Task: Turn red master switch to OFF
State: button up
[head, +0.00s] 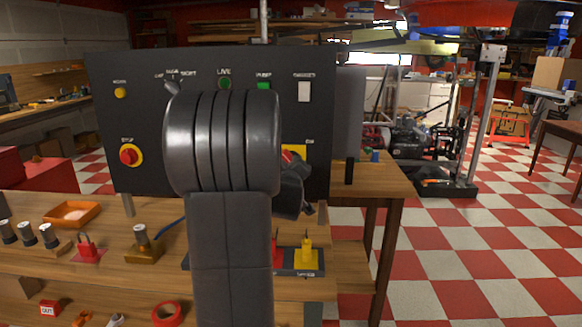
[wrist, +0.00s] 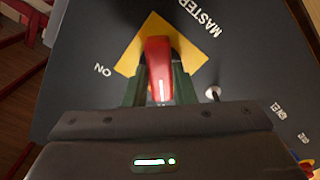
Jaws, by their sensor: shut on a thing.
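The red master switch handle (wrist: 159,62) stands on a yellow plate (wrist: 129,63) on the dark panel. In the wrist view my gripper (wrist: 159,86) has its two green fingers on either side of the handle and is shut on it. A white line marks the handle's near end. The ON label (wrist: 103,70) is left of the plate and MASTER (wrist: 197,20) is above right; no OFF label shows. In the head view my arm hides much of the switch; a bit of the red handle (head: 287,156) and yellow plate (head: 298,150) shows beside my gripper.
The panel (head: 140,85) also carries a red stop button (head: 130,155), a green LIVE lamp (head: 224,84) and a white rocker (head: 304,92). A small metal toggle (wrist: 213,93) sits close to my right finger. Red and yellow fixtures stand on the bench below.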

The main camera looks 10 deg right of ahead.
jog(key=shift+n, duration=0.3)
jog(key=o, duration=1)
jog(key=v, duration=1.3)
jog(key=shift+s+a, duration=0.1)
jog(key=shift+s, duration=0.3)
jog(key=x, duration=1.4)
jog(key=shift+s, duration=0.1)
